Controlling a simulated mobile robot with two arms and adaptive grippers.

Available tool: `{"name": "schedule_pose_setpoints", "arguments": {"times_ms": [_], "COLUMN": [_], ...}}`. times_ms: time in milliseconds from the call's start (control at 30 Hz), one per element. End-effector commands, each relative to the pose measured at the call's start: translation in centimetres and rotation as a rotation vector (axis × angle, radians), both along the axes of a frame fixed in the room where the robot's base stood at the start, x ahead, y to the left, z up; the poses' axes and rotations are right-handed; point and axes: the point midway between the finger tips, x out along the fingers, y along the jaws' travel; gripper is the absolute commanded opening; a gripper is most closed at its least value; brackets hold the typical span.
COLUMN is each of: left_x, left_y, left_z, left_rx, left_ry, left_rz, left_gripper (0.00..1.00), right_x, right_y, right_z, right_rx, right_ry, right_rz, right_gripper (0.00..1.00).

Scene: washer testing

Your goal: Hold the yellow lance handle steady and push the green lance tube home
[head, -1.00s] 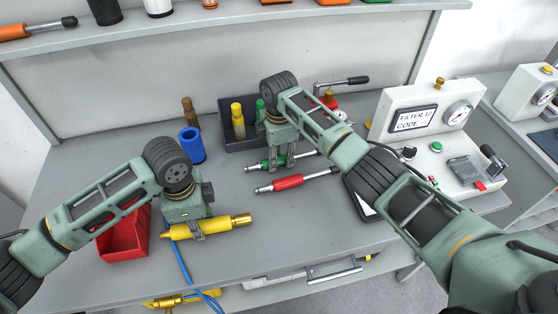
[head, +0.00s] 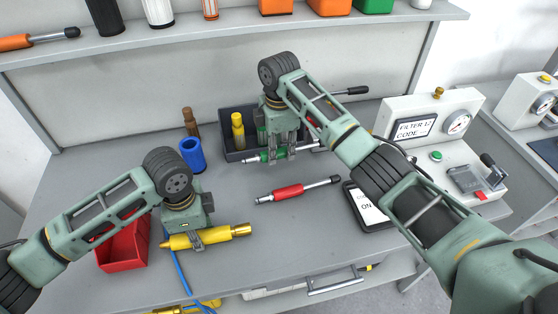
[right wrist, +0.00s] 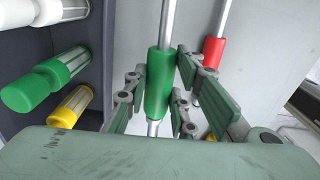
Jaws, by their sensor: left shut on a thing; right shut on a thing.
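The yellow lance handle (head: 225,234) lies level above the front left of the bench, its brass end to the right. My left gripper (head: 197,240) is shut around its middle. The green lance tube, a metal rod with a green sleeve, is in my right gripper (head: 278,155), with its rod (head: 306,147) sticking out to the right. In the right wrist view the green sleeve (right wrist: 158,85) sits between the two fingers. The tube is well apart from the yellow handle. In the head view the fingers hide part of the sleeve.
A red lance tube (head: 288,191) lies in front of the green one. Behind stands a dark tray (head: 238,156) with filters.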

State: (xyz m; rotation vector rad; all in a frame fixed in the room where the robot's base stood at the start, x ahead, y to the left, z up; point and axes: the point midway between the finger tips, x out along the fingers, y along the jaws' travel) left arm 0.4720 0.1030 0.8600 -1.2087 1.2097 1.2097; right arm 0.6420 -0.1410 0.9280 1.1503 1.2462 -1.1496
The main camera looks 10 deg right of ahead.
Motion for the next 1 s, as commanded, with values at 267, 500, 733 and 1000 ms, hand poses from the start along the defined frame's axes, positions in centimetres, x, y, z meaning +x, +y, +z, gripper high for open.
{"name": "schedule_pose_setpoints", "arguments": {"times_ms": [267, 500, 733, 1000], "left_x": [0.0, 0.1, 0.0, 0.0], "left_y": [-0.1, -0.1, -0.1, -0.1], "left_z": [0.1, 0.0, 0.1, 0.1], "left_rx": [-0.002, -0.002, -0.002, -0.002], "left_ry": [-0.001, -0.002, -0.001, -0.001], "left_rz": [0.000, 0.000, 0.000, 0.000], "left_gripper": [0.00, 0.00, 0.00, 0.00], "right_x": [-0.5, -6.2, -12.9, -16.9], "right_y": [-0.8, -0.5, -0.4, -0.4], "right_z": [3.5, 2.3, 0.1, -1.1], "right_rx": [-0.006, -0.006, -0.004, -0.001], "right_ry": [-0.004, 0.002, 0.004, 0.002], "right_rz": [-0.036, -0.064, -0.072, -0.079], "right_gripper": [0.00, 0.00, 0.00, 0.00]}}
